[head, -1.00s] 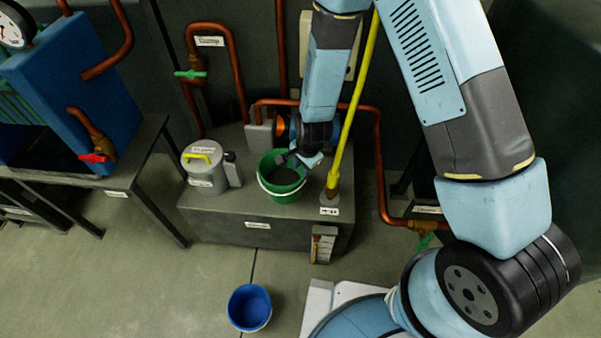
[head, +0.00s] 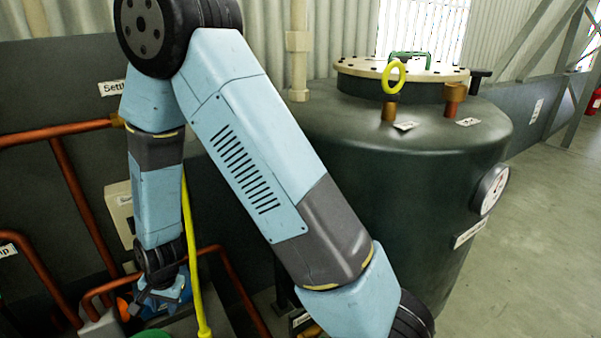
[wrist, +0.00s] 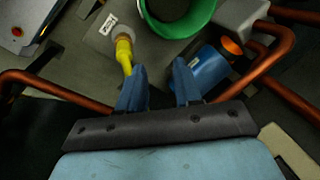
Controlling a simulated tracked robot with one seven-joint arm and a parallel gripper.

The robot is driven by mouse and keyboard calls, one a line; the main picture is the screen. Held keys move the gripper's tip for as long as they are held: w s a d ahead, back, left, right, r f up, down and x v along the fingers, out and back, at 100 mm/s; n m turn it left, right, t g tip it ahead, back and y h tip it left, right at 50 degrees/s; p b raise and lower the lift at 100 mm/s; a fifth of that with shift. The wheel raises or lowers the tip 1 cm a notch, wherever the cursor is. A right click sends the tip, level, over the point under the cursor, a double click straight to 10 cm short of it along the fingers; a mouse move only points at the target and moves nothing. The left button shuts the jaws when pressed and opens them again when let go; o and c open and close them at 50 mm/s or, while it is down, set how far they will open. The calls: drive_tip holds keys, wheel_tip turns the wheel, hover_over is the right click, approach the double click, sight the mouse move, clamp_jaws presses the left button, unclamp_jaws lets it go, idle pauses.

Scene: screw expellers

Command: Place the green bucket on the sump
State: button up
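The green bucket (wrist: 205,14) is cut off by the top edge of the wrist view, its dark inside showing. It appears to stand on the grey box top (wrist: 88,60), possibly the sump; its label is too small to read. Only a sliver of green rim (head: 153,334) shows at the bottom edge of the head view. My gripper (wrist: 159,66) is open, with its two blue fingers apart and nothing between them. The bucket lies beyond the fingertips, not between them.
A yellow pole (head: 193,265) rises close beside my gripper. A blue motor-like part (wrist: 209,68) with an orange end lies right of the fingers. Copper pipes (wrist: 60,92) run on both sides.

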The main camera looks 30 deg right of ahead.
drive_tip(key=d+r+n+t, duration=0.1)
drive_tip(key=d+r+n, duration=0.1)
drive_tip(key=d+r, duration=0.8)
drive_tip(key=d+r+n+t, duration=0.1)
drive_tip(key=d+r, duration=0.5)
drive_tip(key=r, duration=0.8)
drive_tip(key=s+d+r+n+t+h, duration=0.2)
drive_tip(key=s+d+r, duration=1.2)
drive_tip(key=s+d, duration=0.1)
drive_tip(key=shift+s+d+r+n, duration=0.3)
drive_tip(key=shift+s+n, duration=0.1)
drive_tip(key=shift+s, duration=0.05)
